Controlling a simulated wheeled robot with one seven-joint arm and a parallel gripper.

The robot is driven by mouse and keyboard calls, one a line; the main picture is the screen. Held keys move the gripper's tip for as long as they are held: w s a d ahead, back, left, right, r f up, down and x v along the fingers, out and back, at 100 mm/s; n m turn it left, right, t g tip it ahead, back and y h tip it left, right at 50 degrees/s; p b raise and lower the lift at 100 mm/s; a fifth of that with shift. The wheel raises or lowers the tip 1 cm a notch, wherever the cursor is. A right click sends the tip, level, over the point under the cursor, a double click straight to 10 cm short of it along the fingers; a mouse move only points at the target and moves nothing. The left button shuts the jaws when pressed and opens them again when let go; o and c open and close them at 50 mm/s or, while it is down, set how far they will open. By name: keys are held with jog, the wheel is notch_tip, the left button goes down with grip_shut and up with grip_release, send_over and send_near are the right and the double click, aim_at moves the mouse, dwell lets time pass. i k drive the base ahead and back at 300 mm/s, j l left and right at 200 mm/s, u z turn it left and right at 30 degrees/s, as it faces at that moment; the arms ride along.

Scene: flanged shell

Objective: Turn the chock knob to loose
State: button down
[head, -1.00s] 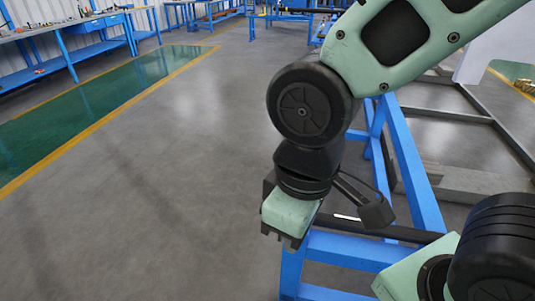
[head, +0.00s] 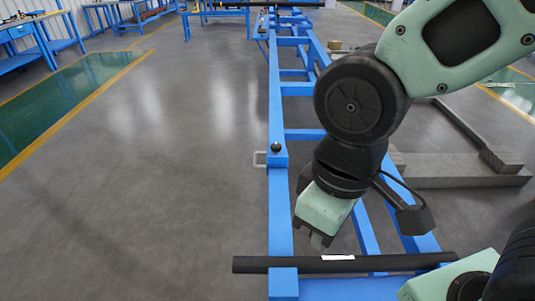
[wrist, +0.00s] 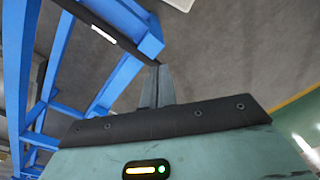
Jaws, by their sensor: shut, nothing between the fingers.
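A small black round knob (head: 276,148) stands on a blue block on the left beam of the blue frame in the head view. It is the only knob I can make out; its setting is too small to read. My gripper (head: 318,242) hangs pointing down, nearer to me and to the right of the knob, apart from it. In the wrist view my gripper's fingers (wrist: 156,87) are together with nothing between them. The knob cannot be made out in the wrist view.
A black bar (head: 390,264) with a white label lies across the near end of the blue frame (head: 280,215), close below my gripper. Grey beams lie on the floor at right. The floor at left is clear.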

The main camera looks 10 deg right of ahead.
aim_at(276, 147)
jog(key=j, duration=0.55)
jog(key=k+j+z, duration=0.1)
jog(key=j, duration=0.5)
jog(key=j+z, duration=0.1)
jog(key=j, duration=0.45)
jog(key=k+j, duration=0.1)
jog(key=j, duration=0.45)
jog(key=i+j+z, duration=0.1)
jog(key=j, duration=0.25)
jog(key=i+j, duration=0.15)
jog(key=j, duration=0.25)
jog(key=i+j+z, duration=0.15)
jog(key=j, duration=0.2)
jog(key=i+j+z, duration=0.1)
jog(key=i, duration=0.3)
jog(key=i+j, duration=0.25)
jog(key=i+l+z, duration=0.1)
jog(key=i, duration=0.5)
